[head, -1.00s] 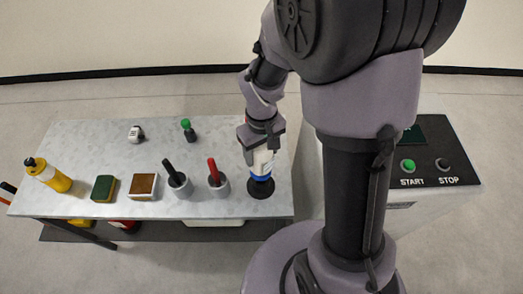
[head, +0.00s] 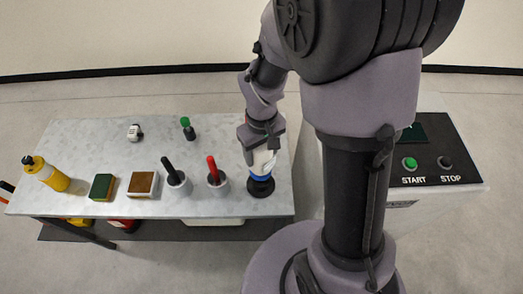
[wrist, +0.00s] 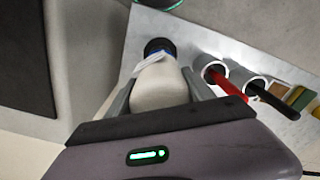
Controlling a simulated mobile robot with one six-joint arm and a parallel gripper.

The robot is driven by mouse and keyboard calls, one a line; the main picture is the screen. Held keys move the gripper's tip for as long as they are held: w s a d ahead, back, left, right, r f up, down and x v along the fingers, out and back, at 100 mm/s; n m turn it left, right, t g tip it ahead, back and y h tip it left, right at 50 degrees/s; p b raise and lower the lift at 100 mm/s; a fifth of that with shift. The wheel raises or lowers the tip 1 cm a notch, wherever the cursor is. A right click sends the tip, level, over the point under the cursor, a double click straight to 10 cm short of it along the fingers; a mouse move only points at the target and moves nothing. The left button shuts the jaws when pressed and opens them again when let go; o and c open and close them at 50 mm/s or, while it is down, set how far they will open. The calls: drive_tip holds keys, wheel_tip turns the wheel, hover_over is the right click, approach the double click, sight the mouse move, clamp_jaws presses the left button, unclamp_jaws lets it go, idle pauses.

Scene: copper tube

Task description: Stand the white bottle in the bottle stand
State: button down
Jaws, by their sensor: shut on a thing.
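The white bottle (head: 264,158) has a blue band near its lower end and is held upright or nearly so at the right end of the table. My gripper (head: 259,146) is shut on it from above; in the wrist view the bottle's white body (wrist: 160,88) lies between the two fingers. The bottle stand (head: 260,190) is a round black piece on the table, directly under the bottle's blue end. Its dark edge also shows past the blue band in the wrist view (wrist: 157,44). I cannot tell whether the bottle's base is seated in it or just above.
Left of the stand are two grey cups holding a red-handled (head: 213,168) and a black-handled tool (head: 171,172), a brown-topped block (head: 144,183), a green sponge (head: 102,187) and a yellow bottle (head: 55,179). Two small items stand behind. A START/STOP console (head: 435,160) is at right.

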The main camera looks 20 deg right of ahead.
drive_tip(key=shift+f+b, duration=1.65)
drive_tip(key=shift+f, duration=0.5)
drive_tip(key=shift+c, duration=1.4)
unclamp_jaws()
drive_tip(key=shift+r, duration=0.1)
wheel_tip(320, 180, up, 17)
drive_tip(key=p, duration=0.7)
drive_tip(key=shift+r, duration=0.2)
